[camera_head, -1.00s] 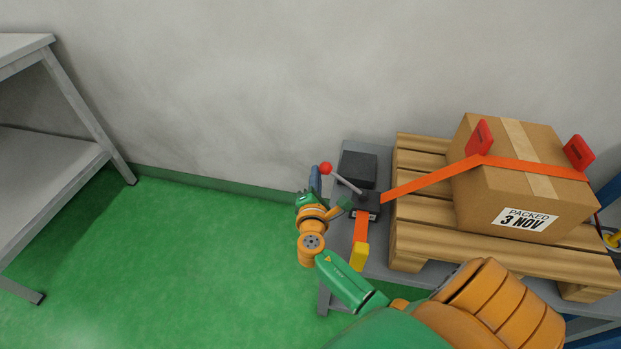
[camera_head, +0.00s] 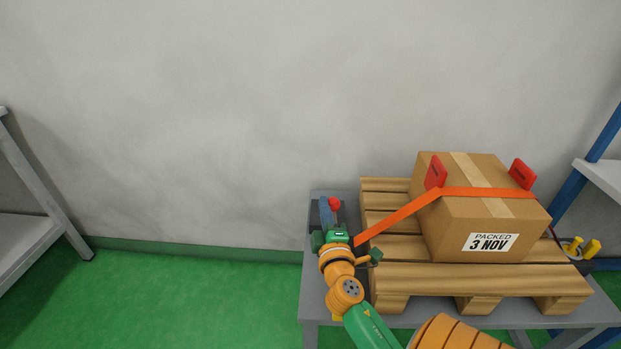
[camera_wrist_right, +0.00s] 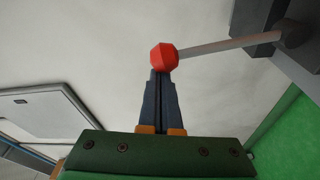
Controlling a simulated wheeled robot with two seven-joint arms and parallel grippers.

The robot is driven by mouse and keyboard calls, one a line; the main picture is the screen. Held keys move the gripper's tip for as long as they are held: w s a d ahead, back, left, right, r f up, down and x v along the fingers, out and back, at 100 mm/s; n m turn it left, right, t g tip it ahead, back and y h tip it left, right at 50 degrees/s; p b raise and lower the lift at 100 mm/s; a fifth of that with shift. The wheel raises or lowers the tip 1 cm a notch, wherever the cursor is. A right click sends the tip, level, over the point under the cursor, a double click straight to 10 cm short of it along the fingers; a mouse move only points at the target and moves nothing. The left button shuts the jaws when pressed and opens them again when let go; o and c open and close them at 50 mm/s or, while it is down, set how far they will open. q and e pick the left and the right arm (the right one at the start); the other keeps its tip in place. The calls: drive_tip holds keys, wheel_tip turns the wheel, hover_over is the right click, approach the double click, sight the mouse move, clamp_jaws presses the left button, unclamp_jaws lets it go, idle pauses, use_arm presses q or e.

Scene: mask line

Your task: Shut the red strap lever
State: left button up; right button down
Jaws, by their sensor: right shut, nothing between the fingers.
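The lever's red knob (camera_head: 334,203) shows just beyond my right gripper (camera_head: 325,205) in the head view. In the right wrist view the red knob (camera_wrist_right: 164,57) sits at the tips of my shut right fingers (camera_wrist_right: 160,80), seemingly against them. The grey lever rod (camera_wrist_right: 215,46) runs from the knob to a dark pivot (camera_wrist_right: 294,33) at the upper right. My right gripper is shut with nothing between its fingers. The orange strap (camera_head: 400,215) runs from the ratchet area over the carton (camera_head: 480,225). My arm hides most of the ratchet. My left gripper is out of view.
The carton stands on a wooden pallet (camera_head: 470,281) on a grey table (camera_head: 313,300). A tape roll with yellow parts (camera_head: 573,247) is at the right. Shelving (camera_head: 35,190) stands at the left, with open green floor (camera_head: 190,300) between.

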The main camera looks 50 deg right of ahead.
sight(336, 203)
drive_tip(key=shift+s+d+r+m+b, duration=0.1)
drive_tip(key=shift+s+d+m+b, duration=0.2)
drive_tip(key=shift+s+d+m, duration=0.45)
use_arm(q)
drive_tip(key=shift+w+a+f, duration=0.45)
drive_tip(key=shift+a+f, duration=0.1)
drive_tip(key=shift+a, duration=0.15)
use_arm(e)
drive_tip(key=shift+s+d+r+m, duration=0.1)
drive_tip(key=shift+s+d+m, duration=0.1)
drive_tip(key=shift+s+m, duration=0.3)
drive_tip(key=shift+w+h, duration=0.15)
drive_tip(key=shift+h, duration=0.15)
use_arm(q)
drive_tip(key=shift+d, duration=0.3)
